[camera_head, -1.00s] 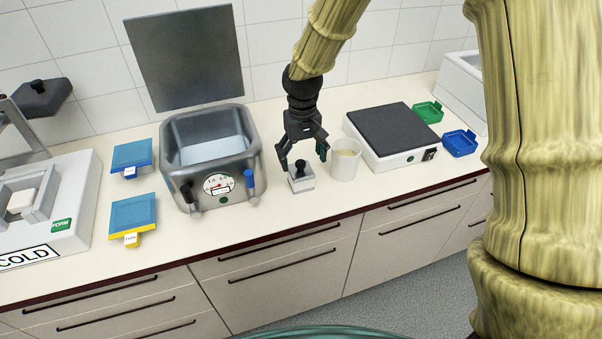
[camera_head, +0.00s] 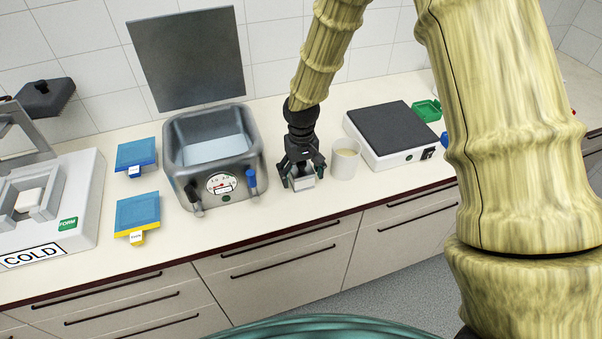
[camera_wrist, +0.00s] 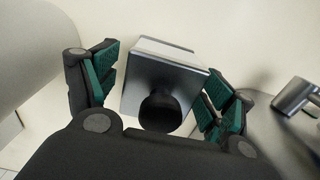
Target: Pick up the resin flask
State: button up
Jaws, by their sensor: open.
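In the head view my gripper (camera_head: 305,177) covers most of the block. A white cup (camera_head: 344,165) with pale contents stands just right of it. No flask label shows, so I cannot tell which is the resin flask.
A metal pot (camera_head: 213,150) with a gauge and levers stands close on the left. A dark-topped hotplate (camera_head: 390,135) is behind the cup on the right. Blue pads (camera_head: 136,154) and a COLD-labelled machine (camera_head: 75,215) are farther left. The counter's front edge is near.

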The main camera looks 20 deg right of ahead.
jog(key=shift+f, duration=0.1)
jog(key=c, duration=1.3)
